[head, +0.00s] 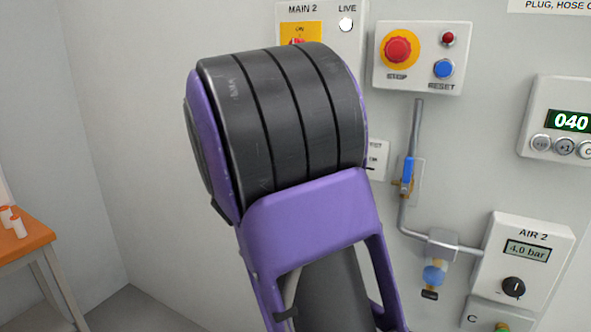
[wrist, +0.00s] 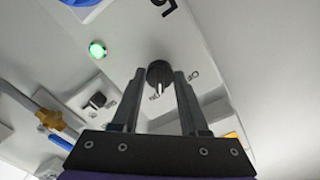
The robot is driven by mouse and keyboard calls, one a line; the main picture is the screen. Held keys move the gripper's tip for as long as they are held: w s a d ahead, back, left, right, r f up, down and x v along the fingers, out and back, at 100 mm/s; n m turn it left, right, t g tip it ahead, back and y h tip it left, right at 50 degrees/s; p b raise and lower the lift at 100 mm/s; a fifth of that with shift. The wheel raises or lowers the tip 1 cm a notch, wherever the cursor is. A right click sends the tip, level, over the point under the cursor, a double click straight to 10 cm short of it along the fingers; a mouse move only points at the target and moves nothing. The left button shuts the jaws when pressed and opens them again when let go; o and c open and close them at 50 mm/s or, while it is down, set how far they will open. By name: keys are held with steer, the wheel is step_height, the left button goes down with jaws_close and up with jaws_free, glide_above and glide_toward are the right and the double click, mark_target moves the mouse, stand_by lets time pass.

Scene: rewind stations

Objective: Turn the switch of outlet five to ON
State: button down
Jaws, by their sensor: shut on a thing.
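In the wrist view, a round black switch knob (wrist: 159,74) with a pale pointer sits on a light grey plate. My gripper (wrist: 161,79) has one finger on each side of the knob and is shut on it. The pointer runs down the picture, toward my palm. In the head view my own arm covers the gripper and the knob. A small white plate (head: 376,147) shows only its right edge beside my arm.
In the wrist view, a lit green lamp (wrist: 97,49), another black knob (wrist: 96,101) and a yellow fitting (wrist: 50,119) are left of my fingers. The head view shows a stop-button box (head: 419,57), a blue-handled valve (head: 408,171), AIR 2 (head: 524,262) and an orange table (head: 22,240).

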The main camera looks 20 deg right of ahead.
steer(key=shift+m, duration=1.2)
steer(key=shift+c, duration=2.1)
jaws_free()
steer(key=shift+a, duration=0.15)
steer(key=v, duration=1.7)
steer(key=shift+s+p, duration=0.2)
steer(key=shift+p, duration=0.2)
